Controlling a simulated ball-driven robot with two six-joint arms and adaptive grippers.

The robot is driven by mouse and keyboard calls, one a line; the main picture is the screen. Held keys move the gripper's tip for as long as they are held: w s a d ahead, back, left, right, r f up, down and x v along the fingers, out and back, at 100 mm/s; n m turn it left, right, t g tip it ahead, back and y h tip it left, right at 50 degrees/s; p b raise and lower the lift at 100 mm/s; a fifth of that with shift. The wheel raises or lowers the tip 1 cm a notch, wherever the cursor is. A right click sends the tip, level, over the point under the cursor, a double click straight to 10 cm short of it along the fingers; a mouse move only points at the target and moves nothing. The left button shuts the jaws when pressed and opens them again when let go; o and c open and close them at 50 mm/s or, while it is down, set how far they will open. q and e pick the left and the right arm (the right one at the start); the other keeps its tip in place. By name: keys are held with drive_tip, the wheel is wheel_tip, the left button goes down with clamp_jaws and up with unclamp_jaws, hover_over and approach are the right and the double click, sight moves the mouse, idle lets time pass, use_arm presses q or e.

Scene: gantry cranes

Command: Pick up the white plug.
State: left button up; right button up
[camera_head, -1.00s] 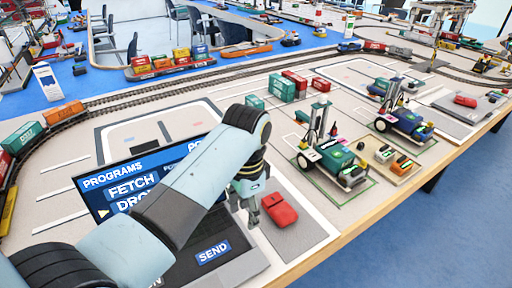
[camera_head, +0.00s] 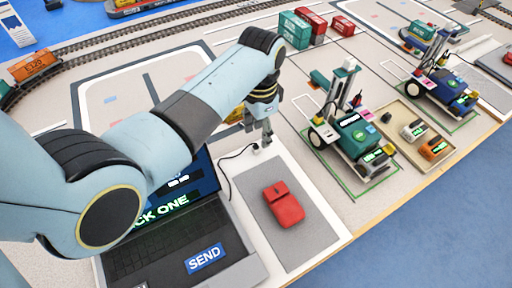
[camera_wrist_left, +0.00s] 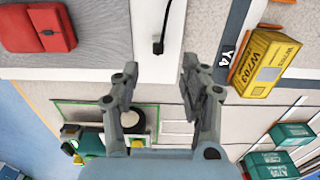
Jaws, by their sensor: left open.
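The white plug (camera_head: 256,149) appears as a small pale shape at the end of a thin black cable, by the top edge of the white strip beyond the red mouse. It is partly hidden by my left gripper (camera_head: 259,136), which hangs just above it, pointing down, open and empty. In the left wrist view the open fingers (camera_wrist_left: 159,72) frame the white strip. The black cable's end (camera_wrist_left: 158,46) lies ahead of the gap between them; the plug hardly stands out there against the white. My right gripper is not in view.
A red mouse (camera_head: 284,204) lies on a grey pad (camera_head: 262,222) beside the laptop (camera_head: 180,245). A yellow container (camera_wrist_left: 262,65) is close by the gripper. The table edge is at lower right.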

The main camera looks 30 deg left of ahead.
sight(257, 145)
use_arm(q)
drive_tip(key=f, duration=0.4)
drive_tip(key=shift+s+a+f, duration=0.1)
drive_tip(key=shift+s+f, duration=0.25)
drive_tip(key=shift+s, duration=0.05)
drive_tip(key=shift+f, duration=0.2)
drive_tip(key=shift+c, duration=0.6)
clamp_jaws()
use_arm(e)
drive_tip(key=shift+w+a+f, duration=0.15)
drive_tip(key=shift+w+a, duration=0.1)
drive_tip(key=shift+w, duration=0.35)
